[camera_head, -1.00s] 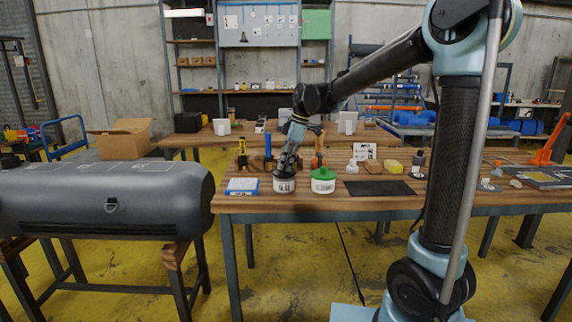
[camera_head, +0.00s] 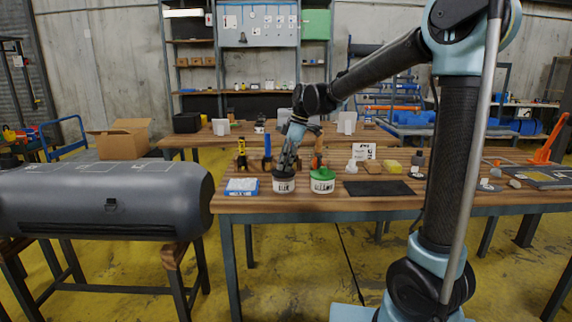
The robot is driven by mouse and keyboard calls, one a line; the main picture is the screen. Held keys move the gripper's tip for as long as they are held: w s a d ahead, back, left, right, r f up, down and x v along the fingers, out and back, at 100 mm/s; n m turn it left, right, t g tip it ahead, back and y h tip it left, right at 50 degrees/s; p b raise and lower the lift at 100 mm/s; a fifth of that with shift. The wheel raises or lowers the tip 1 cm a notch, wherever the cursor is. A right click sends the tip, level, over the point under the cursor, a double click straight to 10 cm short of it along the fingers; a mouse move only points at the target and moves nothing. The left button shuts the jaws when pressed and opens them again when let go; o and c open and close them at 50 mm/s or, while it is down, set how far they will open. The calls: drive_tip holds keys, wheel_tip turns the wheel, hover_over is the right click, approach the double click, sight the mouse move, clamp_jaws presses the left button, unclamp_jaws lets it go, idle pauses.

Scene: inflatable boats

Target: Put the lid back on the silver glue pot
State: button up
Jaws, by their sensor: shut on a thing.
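The glue pot (camera_head: 284,186) is a small pale pot with dark lettering, upright near the front edge of the wooden workbench (camera_head: 400,205). My gripper (camera_head: 285,169) points down right over its top and is shut on a greyish lid (camera_head: 283,175). The lid is small and partly hidden by the fingers. It is at the pot's mouth; I cannot tell whether it is seated. A similar pot with a green lid (camera_head: 322,173) stands just to the right, apart from my gripper.
A blue and white box (camera_head: 242,186) lies left of the pot. Tools stand behind it, including a blue-handled one (camera_head: 267,148). A black mat (camera_head: 379,188), a yellow block (camera_head: 391,166) and a white card (camera_head: 363,152) are to the right. A grey inflatable tube (camera_head: 105,200) is at the left.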

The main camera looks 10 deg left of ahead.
drive_tip(key=shift+f, duration=0.15)
idle(0.8)
drive_tip(key=o, duration=1.4)
drive_tip(key=shift+r, duration=3.55)
clamp_jaws()
drive_tip(key=shift+f, duration=3.05)
